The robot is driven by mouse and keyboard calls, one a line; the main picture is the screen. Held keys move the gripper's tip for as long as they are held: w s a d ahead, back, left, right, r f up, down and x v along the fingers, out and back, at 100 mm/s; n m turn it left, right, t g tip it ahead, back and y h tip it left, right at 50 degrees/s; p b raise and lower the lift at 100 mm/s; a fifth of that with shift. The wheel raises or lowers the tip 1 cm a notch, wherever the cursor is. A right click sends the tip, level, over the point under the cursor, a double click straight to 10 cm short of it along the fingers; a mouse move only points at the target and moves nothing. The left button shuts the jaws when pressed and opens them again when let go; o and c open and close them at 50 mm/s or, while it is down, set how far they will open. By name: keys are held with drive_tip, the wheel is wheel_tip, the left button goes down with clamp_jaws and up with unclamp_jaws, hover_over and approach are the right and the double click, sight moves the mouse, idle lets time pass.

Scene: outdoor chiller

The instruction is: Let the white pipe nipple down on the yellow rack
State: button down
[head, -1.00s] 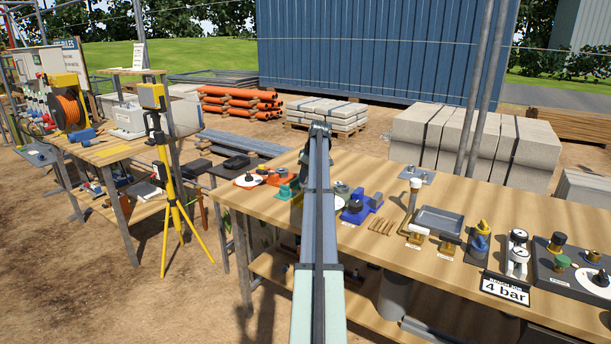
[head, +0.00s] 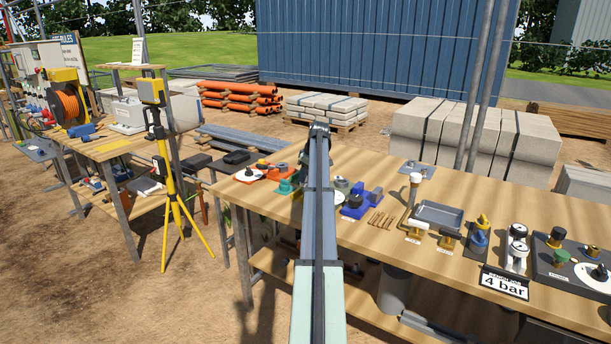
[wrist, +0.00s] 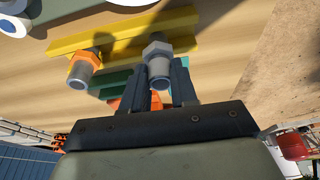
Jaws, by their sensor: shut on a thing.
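In the wrist view my gripper (wrist: 164,78) is shut on the white pipe nipple (wrist: 157,55), a pale threaded piece with a hexagonal collar. The yellow rack (wrist: 183,18) shows as two parallel yellow bars just beyond the nipple. The nipple overlaps the near bar in this view; I cannot tell whether it touches it. An orange-collared pipe nipple (wrist: 82,70) is at the rack to the left. In the head view my arm hides the gripper, the held nipple and the rack.
The wooden bench (head: 560,215) holds a blue fitting (head: 358,203), a grey tray (head: 438,214), brass fittings (head: 447,241) and a "4 bar" sign (head: 503,284). Green and orange parts (wrist: 120,88) lie near my fingers. Bare wood shows at the wrist view's right.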

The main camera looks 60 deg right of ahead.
drive_tip(key=shift+f, duration=1)
drive_tip(key=c, duration=0.8)
unclamp_jaws()
drive_tip(key=shift+o, duration=0.3)
drive_tip(key=o, duration=0.4)
drive_tip(key=shift+v, duration=3.5)
